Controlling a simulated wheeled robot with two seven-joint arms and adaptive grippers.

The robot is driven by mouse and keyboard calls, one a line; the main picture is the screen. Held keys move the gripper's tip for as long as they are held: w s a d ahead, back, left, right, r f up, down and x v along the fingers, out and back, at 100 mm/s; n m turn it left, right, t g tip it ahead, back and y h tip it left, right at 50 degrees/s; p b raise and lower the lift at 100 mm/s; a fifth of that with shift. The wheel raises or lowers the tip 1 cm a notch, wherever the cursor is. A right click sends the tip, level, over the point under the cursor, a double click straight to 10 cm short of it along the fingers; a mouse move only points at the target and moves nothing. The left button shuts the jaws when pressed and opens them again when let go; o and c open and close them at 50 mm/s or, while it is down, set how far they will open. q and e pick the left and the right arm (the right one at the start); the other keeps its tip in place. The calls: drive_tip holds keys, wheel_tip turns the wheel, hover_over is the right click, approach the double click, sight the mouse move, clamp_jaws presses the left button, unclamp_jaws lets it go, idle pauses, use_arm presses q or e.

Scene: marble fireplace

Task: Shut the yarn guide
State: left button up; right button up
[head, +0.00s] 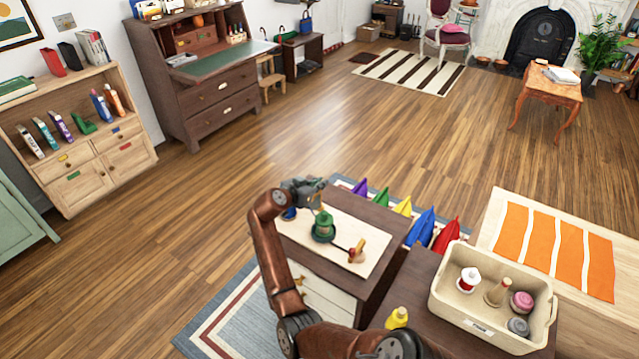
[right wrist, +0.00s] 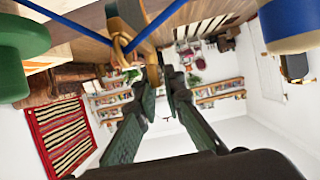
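The yarn guide (right wrist: 128,47) seems to be the brass-coloured loop near the top of the right wrist view, with blue yarn strands (right wrist: 80,24) beside it. I cannot tell whether it is open or shut. A green spool (right wrist: 18,47) is at the left of that view and a blue spool (right wrist: 287,25) at the upper right. My right gripper (right wrist: 163,85) has its dark green fingers apart, with tips close to the brass part; contact is unclear. In the head view my right gripper (head: 304,190) is above the cabinet, beside the green spool (head: 323,227). My left gripper is not in view.
The spools stand on a pale runner (head: 343,228) on a dark cabinet (head: 385,225). A small wooden piece (head: 357,252) lies toward its right. Coloured pennants (head: 421,226) hang behind. A cream bin (head: 448,293) with several items and a yellow bottle (head: 397,318) are nearby.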

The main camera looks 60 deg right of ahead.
drive_tip(key=o, duration=0.4)
drive_tip(key=v, duration=1.2)
drive_tip(key=shift+s+f, duration=0.1)
drive_tip(key=shift+s, duration=0.05)
